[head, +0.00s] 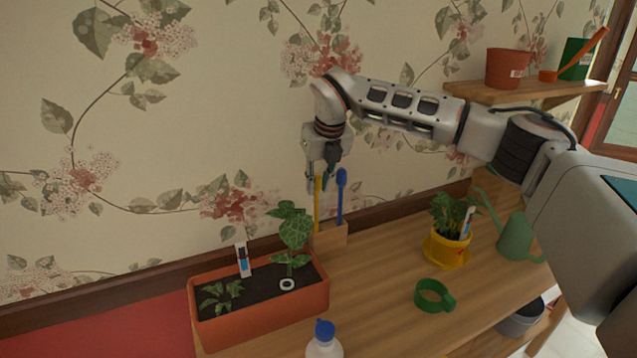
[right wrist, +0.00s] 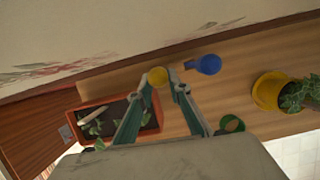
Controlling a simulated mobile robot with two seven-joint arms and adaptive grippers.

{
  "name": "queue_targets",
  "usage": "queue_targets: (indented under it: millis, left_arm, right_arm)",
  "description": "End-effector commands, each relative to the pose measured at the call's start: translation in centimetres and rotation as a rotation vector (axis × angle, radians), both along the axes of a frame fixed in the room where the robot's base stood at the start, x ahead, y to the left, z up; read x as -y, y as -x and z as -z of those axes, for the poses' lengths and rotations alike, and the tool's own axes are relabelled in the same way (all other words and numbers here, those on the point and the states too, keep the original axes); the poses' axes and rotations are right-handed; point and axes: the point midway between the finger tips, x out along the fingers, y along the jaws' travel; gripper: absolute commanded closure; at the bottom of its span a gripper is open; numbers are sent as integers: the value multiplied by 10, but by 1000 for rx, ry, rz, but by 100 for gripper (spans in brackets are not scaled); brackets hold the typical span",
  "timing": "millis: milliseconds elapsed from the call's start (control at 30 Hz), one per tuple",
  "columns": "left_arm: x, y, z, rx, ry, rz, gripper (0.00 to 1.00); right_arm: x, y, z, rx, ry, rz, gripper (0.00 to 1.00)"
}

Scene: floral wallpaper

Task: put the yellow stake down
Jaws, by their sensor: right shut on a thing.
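The yellow stake (head: 317,208) stands upright at the wooden holder (head: 331,237) against the wall. Its lower end meets the holder's top in the head view; I cannot tell how deep it sits. My right gripper (head: 319,184) is above the holder, pointing down, shut on the stake's upper part. In the right wrist view, the stake's round yellow top (right wrist: 158,76) shows between the fingertips (right wrist: 160,82). A blue stake (head: 340,198) with a rounded head stands just right of it, and its head also shows in the right wrist view (right wrist: 208,64). My left gripper is not in view.
An orange planter (head: 265,313) with plants stands left of the holder. A white bottle with a blue cap (head: 324,346), a green ring (head: 433,297), a yellow pot (head: 449,249) and a green watering can (head: 515,238) are around. The bench between them is clear.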

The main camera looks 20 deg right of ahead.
Motion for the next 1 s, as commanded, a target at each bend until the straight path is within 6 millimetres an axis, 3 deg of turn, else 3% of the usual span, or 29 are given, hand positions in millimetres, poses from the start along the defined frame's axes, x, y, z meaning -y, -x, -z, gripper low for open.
queue_targets:
  millis: [33, 67, 100, 533, 767, 1000]
  left_arm:
    - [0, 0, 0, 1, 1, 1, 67]
    - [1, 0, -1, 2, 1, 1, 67]
    - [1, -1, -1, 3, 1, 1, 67]
    - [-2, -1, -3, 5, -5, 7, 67]
    - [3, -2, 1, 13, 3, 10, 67]
    - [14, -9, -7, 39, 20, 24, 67]
  right_arm:
    - [0, 0, 1, -1, 0, 0, 74]
    - [0, 0, 1, -1, 0, 0, 66]
    - [0, 0, 1, -1, 0, 0, 65]
    - [0, 1, -8, 2, 0, -1, 65]
    - [0, 14, -46, 5, 1, 0, 65]
    - [0, 29, -91, 4, 0, 1, 65]
